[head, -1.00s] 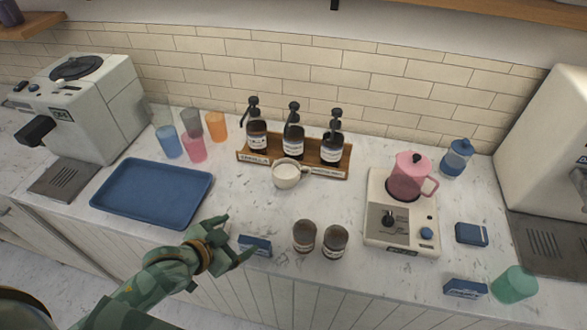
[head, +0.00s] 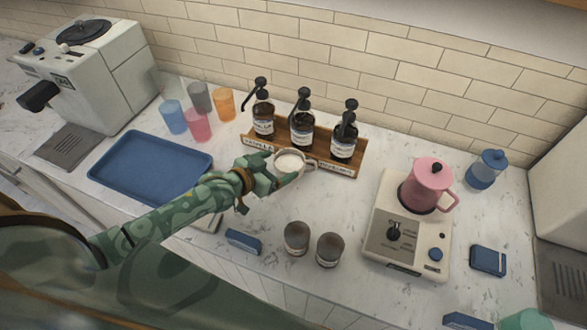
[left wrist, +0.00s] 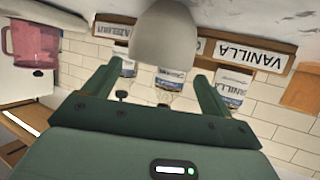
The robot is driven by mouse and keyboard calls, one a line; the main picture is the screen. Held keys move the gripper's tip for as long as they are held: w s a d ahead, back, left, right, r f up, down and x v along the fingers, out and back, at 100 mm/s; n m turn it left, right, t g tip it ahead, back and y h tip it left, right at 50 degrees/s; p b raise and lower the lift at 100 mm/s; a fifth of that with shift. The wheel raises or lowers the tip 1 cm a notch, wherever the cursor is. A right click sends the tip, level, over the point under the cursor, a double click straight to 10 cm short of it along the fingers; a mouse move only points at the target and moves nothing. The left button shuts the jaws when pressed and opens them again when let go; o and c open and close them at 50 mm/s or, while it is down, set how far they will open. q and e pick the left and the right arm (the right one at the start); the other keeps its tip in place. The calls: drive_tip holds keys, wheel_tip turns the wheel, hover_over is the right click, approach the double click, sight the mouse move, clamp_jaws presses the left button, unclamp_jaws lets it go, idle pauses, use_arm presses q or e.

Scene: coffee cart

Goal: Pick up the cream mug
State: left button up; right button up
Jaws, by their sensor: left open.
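The cream mug (head: 290,161) stands on the counter in front of the syrup rack in the head view, its handle to the right. My left gripper (head: 274,178) is at the mug's near left side, and its fingers partly hide the mug's lower body. In the left wrist view, which is upside down, the mug (left wrist: 167,40) shows between and beyond the two open fingers of the left gripper (left wrist: 155,85). I cannot tell whether a finger touches the mug. My right gripper is not in view.
A wooden rack (head: 345,168) with syrup bottles stands right behind the mug. A blue tray (head: 150,165) is left of my arm. Two dark jars (head: 296,238) and a blue box (head: 243,241) stand nearer.

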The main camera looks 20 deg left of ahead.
sight(299, 154)
use_arm(q)
drive_tip(key=shift+w+d+f, duration=0.25)
drive_tip(key=shift+w+d, duration=0.05)
drive_tip(key=shift+w, duration=0.25)
drive_tip(key=b+x, duration=0.1)
drive_tip(key=x, duration=0.4)
drive_tip(key=shift+a+f+b, duration=0.1)
drive_tip(key=shift+f+b, duration=0.1)
drive_tip(key=shift+b, duration=0.15)
drive_tip(key=shift+s+r, duration=0.1)
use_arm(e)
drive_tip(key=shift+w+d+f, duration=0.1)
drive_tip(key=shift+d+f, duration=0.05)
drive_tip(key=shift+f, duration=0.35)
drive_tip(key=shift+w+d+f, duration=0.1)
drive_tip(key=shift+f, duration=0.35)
